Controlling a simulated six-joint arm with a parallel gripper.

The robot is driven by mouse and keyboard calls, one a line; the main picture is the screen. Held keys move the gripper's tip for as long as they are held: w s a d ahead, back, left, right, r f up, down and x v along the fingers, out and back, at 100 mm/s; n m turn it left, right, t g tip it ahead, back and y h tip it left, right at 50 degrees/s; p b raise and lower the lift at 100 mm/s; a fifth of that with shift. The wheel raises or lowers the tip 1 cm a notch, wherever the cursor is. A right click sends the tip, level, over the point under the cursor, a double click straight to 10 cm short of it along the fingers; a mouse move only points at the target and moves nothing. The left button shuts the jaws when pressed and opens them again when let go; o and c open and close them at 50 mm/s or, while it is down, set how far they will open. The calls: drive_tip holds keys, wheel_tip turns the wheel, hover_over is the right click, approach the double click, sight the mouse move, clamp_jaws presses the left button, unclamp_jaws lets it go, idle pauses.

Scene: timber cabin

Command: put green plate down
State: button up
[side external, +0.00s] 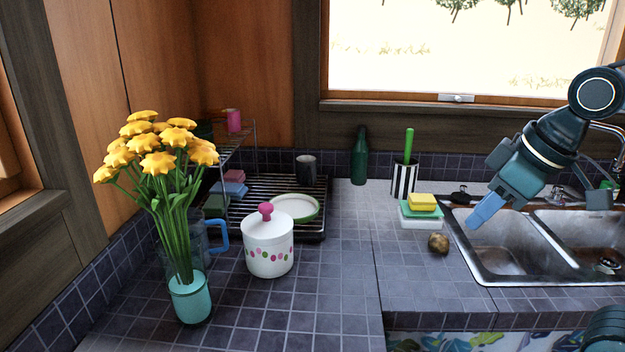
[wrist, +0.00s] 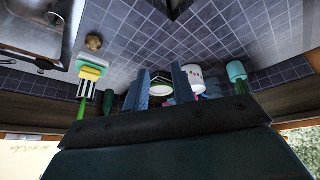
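The green plate (side external: 295,208), pale with a green rim, lies on the dark drying rack (side external: 318,230) behind the white lidded pot. In the wrist view the plate (wrist: 160,91) shows small and far off, in the gap between my fingers. My gripper (side external: 484,211) hangs over the left edge of the sink, well to the right of the plate and apart from it. In the wrist view my gripper's two blue fingers (wrist: 161,86) stand apart with nothing held between them. Part of the plate is hidden by the pot in the side view.
A white pot (side external: 269,250) with a pink knob stands before the rack. A flower vase (side external: 190,298) is at the left. Sponges (side external: 421,209), a potato (side external: 438,243), a striped holder (side external: 403,179) and a green bottle (side external: 359,158) stand near the sink (side external: 490,265). The middle counter is clear.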

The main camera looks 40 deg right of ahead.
drive_tip(key=shift+m, duration=0.8)
drive_tip(key=s+f, duration=0.1)
drive_tip(key=s, duration=0.1)
drive_tip(key=s+f, duration=0.1)
drive_tip(key=f, duration=0.1)
drive_tip(key=shift+s, duration=0.4)
